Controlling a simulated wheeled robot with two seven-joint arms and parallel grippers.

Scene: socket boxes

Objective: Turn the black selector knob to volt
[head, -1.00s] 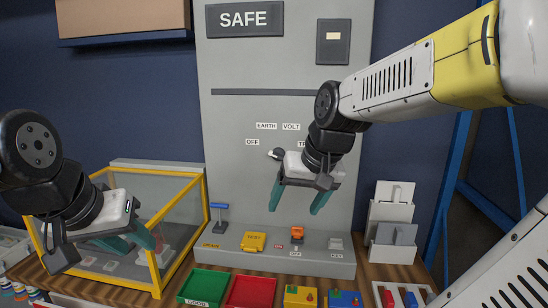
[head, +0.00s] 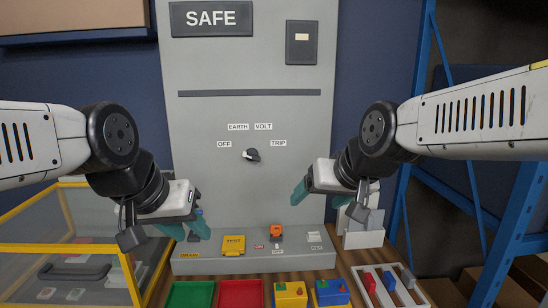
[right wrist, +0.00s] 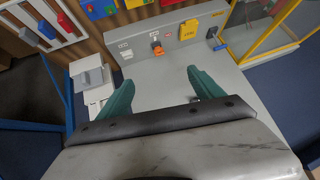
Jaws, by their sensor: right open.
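The black selector knob (head: 251,155) is on the grey panel (head: 215,120), among labels OFF, EARTH, VOLT (head: 263,126) and TRIP. OFF is at its left, EARTH and VOLT above it, TRIP at upper right. I cannot tell clearly which label it points at. My right gripper (head: 318,197) is open and empty, to the right of and below the knob, apart from it. In the right wrist view its teal fingers (right wrist: 158,100) are spread over the panel. A small dark part beside one finger may be the knob. My left gripper (head: 186,231) is at lower left, fingers apart, empty.
A yellow-framed clear case (head: 68,247) stands at the left. The panel's base ledge holds a yellow TEST block (head: 234,244) and an orange switch (head: 276,232). Green (head: 191,295) and red (head: 241,294) trays lie in front. A blue rack (head: 415,110) stands at right.

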